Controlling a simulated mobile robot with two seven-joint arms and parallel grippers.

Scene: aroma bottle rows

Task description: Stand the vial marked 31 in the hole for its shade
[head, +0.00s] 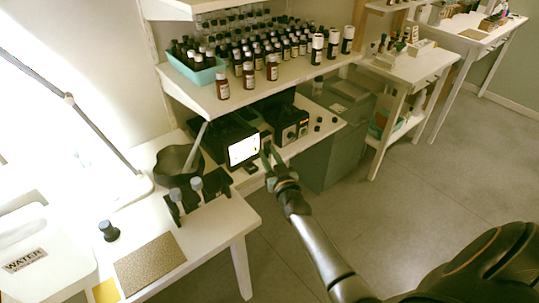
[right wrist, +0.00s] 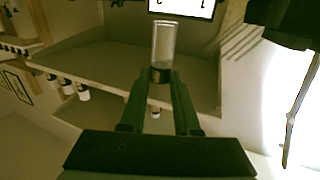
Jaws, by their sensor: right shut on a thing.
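My right gripper (head: 268,158) is by the lit white screen of a black device in the head view. In the right wrist view the gripper (right wrist: 161,78) is shut on a clear glass vial (right wrist: 164,45), with the fingers around its dark end. No number can be read on the vial. A black rack (head: 207,197) stands on the near white table, with vials in it, including a grey-capped vial (head: 196,184) and another at its left (head: 175,195). A dark-capped vial (head: 108,230) stands apart. Hole shades cannot be made out. My left gripper is out of view.
The lit screen (head: 243,149) shows dark digits in the wrist view (right wrist: 183,8). A shelf (head: 238,102) with many bottles overhangs the devices. A dark bowl (head: 178,162), a speckled mat (head: 150,262) and a white WATER tub (head: 50,270) crowd the near table.

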